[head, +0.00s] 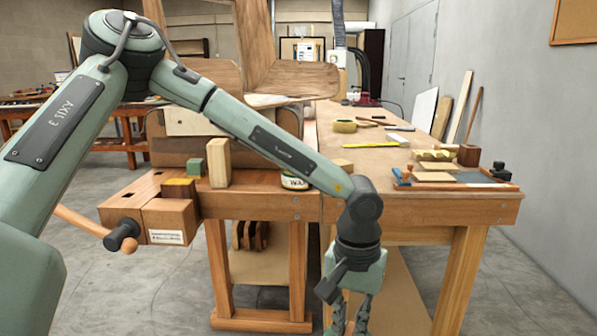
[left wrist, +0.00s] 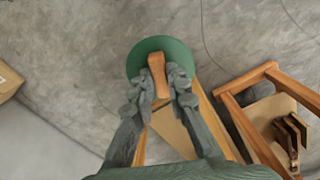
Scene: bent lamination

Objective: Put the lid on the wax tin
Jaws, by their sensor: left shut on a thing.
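The wax tin (head: 295,181) is a small round tin with a pale label, standing near the front edge of the workbench in the head view. My left gripper (head: 349,328) points down in front of the bench, right of the tin and lower than the bench top, with its fingertips at the bottom picture edge. In the left wrist view my left gripper (left wrist: 160,88) is shut on the wooden handle of the round green lid (left wrist: 140,57). The lid is apart from the tin, above the floor. My right gripper is not in view.
A wooden block (head: 217,163) and a small green block (head: 194,167) stand left of the tin. A wooden vise (head: 160,215) juts from the bench's left front. The right bench (head: 385,160) holds a tray (head: 455,186), a yellow rule (head: 384,139) and tape (head: 344,126).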

